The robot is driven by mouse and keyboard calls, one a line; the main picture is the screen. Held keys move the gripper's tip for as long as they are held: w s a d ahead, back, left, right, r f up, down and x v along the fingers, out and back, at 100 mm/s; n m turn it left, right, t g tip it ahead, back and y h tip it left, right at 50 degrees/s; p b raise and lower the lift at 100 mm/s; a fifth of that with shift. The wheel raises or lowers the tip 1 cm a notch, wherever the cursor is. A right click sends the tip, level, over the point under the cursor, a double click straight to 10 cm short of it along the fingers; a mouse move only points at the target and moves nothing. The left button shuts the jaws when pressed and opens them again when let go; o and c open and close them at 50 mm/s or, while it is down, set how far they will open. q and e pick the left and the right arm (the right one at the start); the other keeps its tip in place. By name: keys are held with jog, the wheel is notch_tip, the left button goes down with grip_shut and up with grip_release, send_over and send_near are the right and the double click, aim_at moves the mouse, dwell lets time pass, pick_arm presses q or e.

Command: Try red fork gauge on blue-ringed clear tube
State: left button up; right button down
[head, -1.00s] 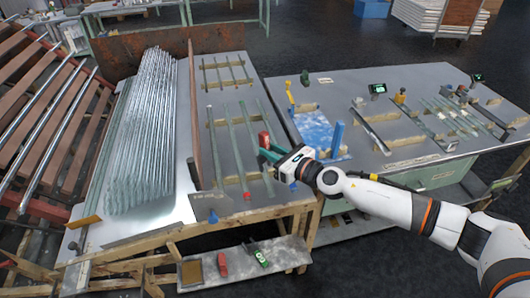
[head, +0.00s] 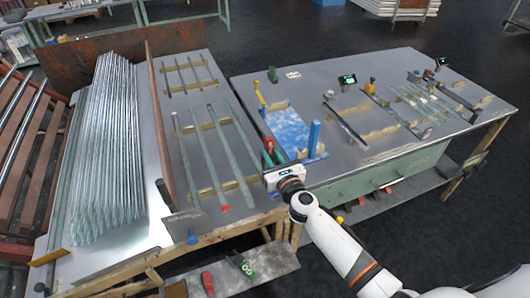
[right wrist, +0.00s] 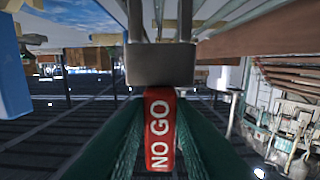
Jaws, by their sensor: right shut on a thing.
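My right gripper (head: 273,157) is shut on the red fork gauge (head: 268,144). In the right wrist view the gauge's red handle (right wrist: 160,130), lettered "NO GO", sits between the green fingers, and its grey fork (right wrist: 160,62) points away. Several clear greenish tubes lie on wooden rests on the left bench; one tube (head: 205,150) is left of the gauge. A small blue spot (head: 192,238) shows near the bench's front edge; I cannot tell if it is the blue ring. The gauge is by the rightmost tube; contact is unclear. My left gripper is not in view.
A rust-brown divider (head: 158,130) separates the tubes from a bundle of shiny rods (head: 105,160). The right bench (head: 340,185) carries a blue-stained plate (head: 290,128), a blue post (head: 314,138) and several fixtures.

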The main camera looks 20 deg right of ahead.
jog(key=shift+s+d+r, duration=0.1)
jog(key=shift+s, duration=0.05)
jog(key=shift+s, duration=0.1)
jog(key=shift+f+b, duration=0.5)
notch_tip(320, 180, down, 6)
jog(key=b, duration=0.5)
jog(key=shift+r, duration=0.25)
jog(key=shift+f+b, duration=0.9)
jog(key=shift+b, duration=0.1)
dwell(2.0)
jog(key=shift+r, duration=0.15)
jog(key=shift+r+p, duration=3.45)
jog(key=shift+p, duration=0.05)
